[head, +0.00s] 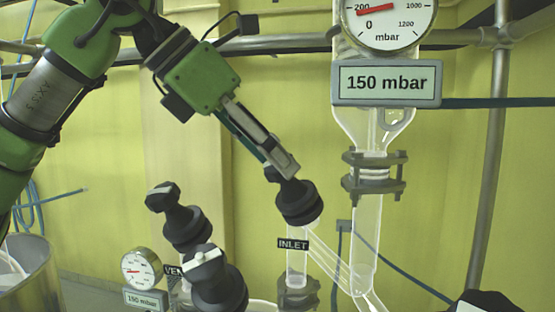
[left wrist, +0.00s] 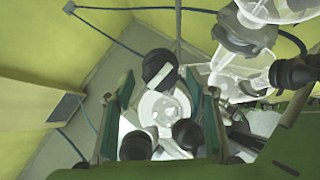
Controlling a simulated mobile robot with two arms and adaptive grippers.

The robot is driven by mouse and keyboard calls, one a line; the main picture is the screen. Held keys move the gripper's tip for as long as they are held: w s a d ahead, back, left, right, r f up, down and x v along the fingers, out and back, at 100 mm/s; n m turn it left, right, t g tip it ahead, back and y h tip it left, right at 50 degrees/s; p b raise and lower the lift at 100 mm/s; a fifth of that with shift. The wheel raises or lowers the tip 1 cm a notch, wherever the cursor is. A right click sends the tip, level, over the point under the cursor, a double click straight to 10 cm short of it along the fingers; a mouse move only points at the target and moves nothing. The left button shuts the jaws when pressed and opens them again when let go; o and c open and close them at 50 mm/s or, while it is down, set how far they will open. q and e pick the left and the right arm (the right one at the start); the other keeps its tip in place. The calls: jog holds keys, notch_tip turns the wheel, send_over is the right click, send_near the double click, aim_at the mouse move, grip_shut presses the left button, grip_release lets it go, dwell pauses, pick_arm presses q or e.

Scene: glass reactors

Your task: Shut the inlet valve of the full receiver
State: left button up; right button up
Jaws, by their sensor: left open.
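The inlet valve has a black ribbed knob (head: 298,203) on a glass tube, above a black INLET label (head: 293,244). My left gripper (head: 280,165) is open and reaches down from the upper left. Its fingertips are at the top of this knob and partly hide its handle. In the left wrist view a black knob with a pale bar (left wrist: 158,68), apparently the same valve, lies between the tips of the two spread fingers (left wrist: 160,100). I cannot tell whether they touch it. The receiver body and its fill level are not clearly visible.
Two other black valves (head: 186,224) (head: 216,284) stand to the left, near a partly hidden vent label (head: 174,271) and a small gauge (head: 141,268). A glass column with a 150 mbar display (head: 387,83) stands to the right. Metal rails (head: 290,48) cross behind.

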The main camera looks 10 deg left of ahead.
pick_arm(q)
jog(key=shift+x, duration=1.2)
jog(key=c, duration=1.1)
jog(key=shift+r+m+p, duration=0.1)
jog(key=shift+m+p, duration=0.2)
jog(key=shift+p, duration=0.05)
